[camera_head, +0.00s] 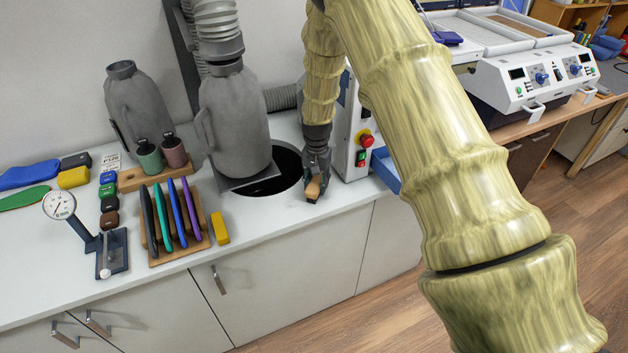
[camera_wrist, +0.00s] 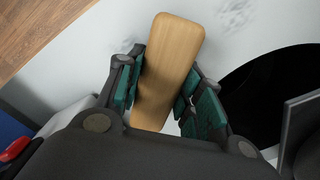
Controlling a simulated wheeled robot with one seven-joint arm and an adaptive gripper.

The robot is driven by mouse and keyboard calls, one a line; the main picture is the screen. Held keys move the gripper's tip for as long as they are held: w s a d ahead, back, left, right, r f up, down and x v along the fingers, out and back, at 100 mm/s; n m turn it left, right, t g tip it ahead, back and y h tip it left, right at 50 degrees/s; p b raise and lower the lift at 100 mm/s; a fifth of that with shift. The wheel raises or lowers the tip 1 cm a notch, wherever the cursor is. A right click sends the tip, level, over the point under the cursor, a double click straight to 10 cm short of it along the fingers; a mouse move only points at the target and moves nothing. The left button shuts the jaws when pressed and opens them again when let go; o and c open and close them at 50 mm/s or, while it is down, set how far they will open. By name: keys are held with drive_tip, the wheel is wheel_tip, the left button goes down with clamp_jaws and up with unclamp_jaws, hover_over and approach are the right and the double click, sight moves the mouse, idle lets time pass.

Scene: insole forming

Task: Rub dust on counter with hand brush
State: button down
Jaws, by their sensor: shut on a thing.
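My gripper (camera_head: 314,184) is at the counter's front part, right of the round black opening. It is shut on the wooden handle of the hand brush (camera_head: 313,189). In the wrist view the wooden brush (camera_wrist: 168,65) sits between the green-padded fingers of my gripper (camera_wrist: 164,92). Its bristles are hidden, so I cannot tell whether they touch the counter. The white counter (camera_head: 270,222) shows below it. Faint grey dust smudges (camera_wrist: 236,14) lie on the counter at the top of the wrist view, and another grey patch (camera_wrist: 128,44) shows left of the brush.
A round black opening (camera_head: 283,165) lies left of my gripper, with a grey canister (camera_head: 233,120) beside it. A machine with a red button (camera_head: 366,141) and a blue bin (camera_head: 385,170) stand to the right. Colored tools in a wooden rack (camera_head: 176,215) stand left.

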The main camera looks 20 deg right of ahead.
sight(319, 177)
drive_tip(key=shift+s+f, duration=0.1)
drive_tip(key=shift+s, duration=1.35)
drive_tip(key=shift+s+d+p, duration=0.1)
drive_tip(key=shift+s+p, duration=0.65)
drive_tip(key=shift+s, duration=1.15)
drive_tip(key=shift+d, duration=0.75)
drive_tip(key=shift+w+a+b, duration=0.1)
drive_tip(key=shift+w+b, duration=0.55)
drive_tip(key=shift+w, duration=3.4)
drive_tip(key=shift+r, duration=0.3)
drive_tip(key=shift+r+p, duration=1.55)
drive_tip(key=shift+r, duration=1.3)
drive_tip(key=shift+r+p, duration=0.85)
drive_tip(key=shift+r, duration=0.65)
